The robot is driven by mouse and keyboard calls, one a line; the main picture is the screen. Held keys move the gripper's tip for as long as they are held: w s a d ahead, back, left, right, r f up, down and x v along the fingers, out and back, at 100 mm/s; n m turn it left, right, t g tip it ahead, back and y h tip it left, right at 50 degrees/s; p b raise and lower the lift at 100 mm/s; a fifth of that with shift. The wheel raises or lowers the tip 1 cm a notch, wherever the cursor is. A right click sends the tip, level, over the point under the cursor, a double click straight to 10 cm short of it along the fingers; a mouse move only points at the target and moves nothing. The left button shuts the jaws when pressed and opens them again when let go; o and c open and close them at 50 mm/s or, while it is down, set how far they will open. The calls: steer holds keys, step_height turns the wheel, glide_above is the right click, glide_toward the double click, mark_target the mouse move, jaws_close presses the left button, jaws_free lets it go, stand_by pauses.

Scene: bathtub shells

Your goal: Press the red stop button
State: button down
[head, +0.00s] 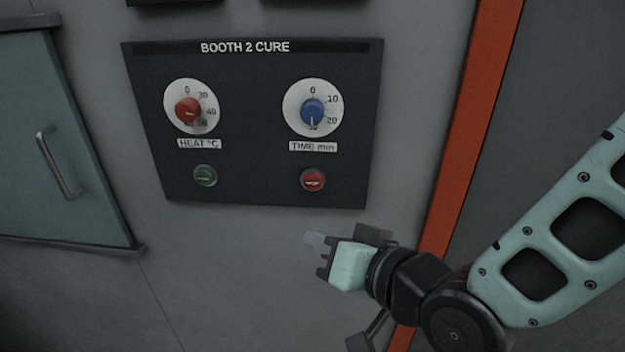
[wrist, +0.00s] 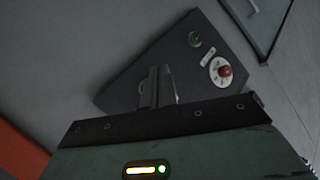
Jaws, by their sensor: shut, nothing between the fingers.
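The red stop button (head: 312,180) sits at the lower right of the dark control panel (head: 250,180) marked "BOOTH 2 CURE", below the blue time dial (head: 312,111). My gripper (head: 312,240) is shut and empty, in front of the wall just below the panel's lower right edge. Its tips appear below the red button and apart from it in the picture; the depth gap cannot be told.
A green button (head: 205,176) sits left of the red one, under the red heat dial (head: 188,110). The green button (wrist: 194,39) and heat dial (wrist: 224,71) also show in the wrist view. A handled cabinet door (head: 50,140) is at left; an orange upright strip (head: 470,130) is at right.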

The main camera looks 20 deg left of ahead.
mark_target(313, 182)
steer(key=shift+a+r+m+t+y, duration=0.3)
steer(key=shift+a+r+t+y, duration=0.1)
steer(key=shift+a+r+y, duration=0.3)
steer(key=shift+w, duration=0.1)
steer(key=shift+w+a+p, duration=0.25)
steer(key=shift+w+a, duration=0.05)
steer(key=shift+w, duration=1.1)
steer(key=shift+w+a+p, duration=0.25)
steer(key=shift+w+a, duration=0.1)
steer(key=shift+w, duration=1)
steer(key=shift+w+a+p, duration=0.25)
steer(key=shift+w+a, duration=0.05)
steer(key=shift+w, duration=1.1)
steer(key=shift+w, duration=0.1)
steer(key=shift+w+a, duration=0.1)
steer(key=shift+w, duration=0.25)
